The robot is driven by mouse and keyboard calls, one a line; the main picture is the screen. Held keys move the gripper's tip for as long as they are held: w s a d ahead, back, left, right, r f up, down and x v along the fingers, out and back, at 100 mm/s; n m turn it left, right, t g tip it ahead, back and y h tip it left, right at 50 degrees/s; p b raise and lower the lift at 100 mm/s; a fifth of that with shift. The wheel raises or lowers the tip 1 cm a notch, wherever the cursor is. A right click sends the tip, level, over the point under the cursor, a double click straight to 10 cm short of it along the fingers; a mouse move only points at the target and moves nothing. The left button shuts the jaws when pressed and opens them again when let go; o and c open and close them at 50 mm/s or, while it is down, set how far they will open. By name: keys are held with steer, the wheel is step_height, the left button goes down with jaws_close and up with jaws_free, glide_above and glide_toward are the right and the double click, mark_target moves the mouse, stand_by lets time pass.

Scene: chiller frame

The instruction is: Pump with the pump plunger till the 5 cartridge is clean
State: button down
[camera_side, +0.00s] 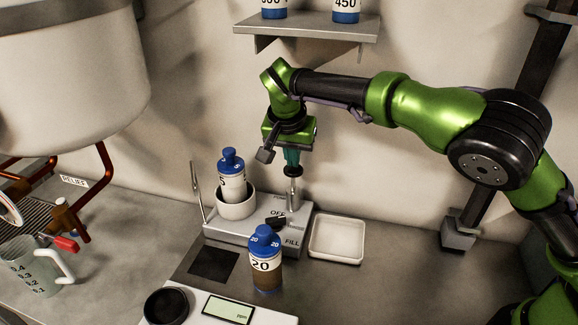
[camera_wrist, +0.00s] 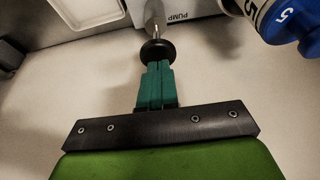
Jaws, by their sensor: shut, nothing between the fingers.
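The pump plunger's black knob (camera_side: 293,171) tops a metal rod on the grey pump unit (camera_side: 245,243). In the wrist view the knob (camera_wrist: 157,52) is just beyond my fingertips. My gripper (camera_side: 292,160), with teal fingers (camera_wrist: 155,75), is shut and empty, right above the knob and seemingly touching it; I cannot tell exactly. The 5 cartridge (camera_side: 232,182), white with a blue cap, stands a little tilted in a white round cup (camera_side: 236,206) left of the plunger. Its blue end (camera_wrist: 285,20) shows at the wrist view's top right. Its contents are hard to judge.
A 20 cartridge (camera_side: 266,278) with brown contents stands in front of the pump. A white tray (camera_side: 337,258) lies to the right. A scale (camera_side: 225,312), a jug (camera_side: 28,270) and a large vessel (camera_side: 70,75) are left and front. A shelf (camera_side: 305,27) holds cartridges above.

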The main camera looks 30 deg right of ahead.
steer(key=shift+f, duration=0.15)
steer(key=shift+f, duration=1.6)
steer(key=shift+r, duration=3.6)
